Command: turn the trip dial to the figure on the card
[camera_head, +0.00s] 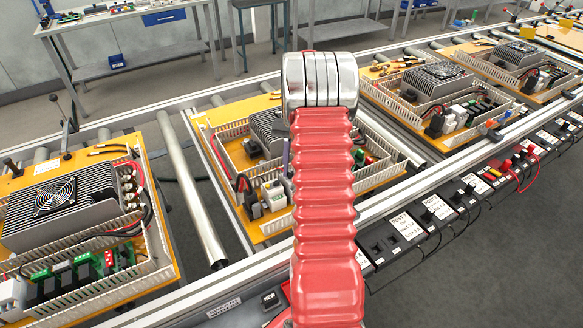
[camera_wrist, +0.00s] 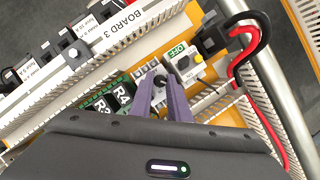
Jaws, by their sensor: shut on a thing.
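My gripper (camera_wrist: 160,86) shows in the wrist view as two purple fingers. They are shut on a small dark dial (camera_wrist: 160,80) on a light grey device in the board. The figures around the dial are too small or hidden to read. Beside it is a switch unit with a grey knob (camera_wrist: 184,63) and a green OFF label. In the head view my red arm hides most of the gripper; only a purple sliver (camera_head: 286,158) shows. A white printed card (camera_head: 405,227) is on the front rail in the head view; its small print is hard to read.
White slotted wiring ducts (camera_wrist: 150,22) surround the devices. Black and red cables (camera_wrist: 262,35) loop at the right in the wrist view. A label reads BOARD 3 (camera_wrist: 125,19). Other boards (camera_head: 75,220) stand along the roller conveyor, with a bare roller (camera_head: 192,190) between two.

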